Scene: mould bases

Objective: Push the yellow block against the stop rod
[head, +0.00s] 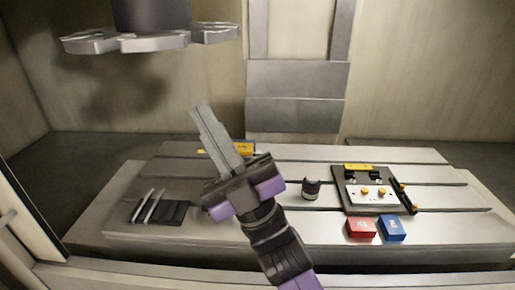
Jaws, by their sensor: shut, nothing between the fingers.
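My gripper (201,107) is shut and empty, its long grey fingers pointing up and left above the table. A yellow block (244,149) lies behind the fingers near the table's back edge, and the fingers hide part of it. Another yellow piece (358,168) sits at the back edge of a dark base plate (352,206) on the right. I cannot tell which is the task's block. A dark rod (405,194) with yellow parts runs along the plate's right side. I cannot tell whether this is the stop rod. My gripper is well left of the plate.
A red block (360,228) and a blue block (391,228) lie in front of the plate. A small dark and white cylinder (311,188) stands left of it. A black holder (170,213) with two silver bars is at left. A machine head (150,38) hangs above.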

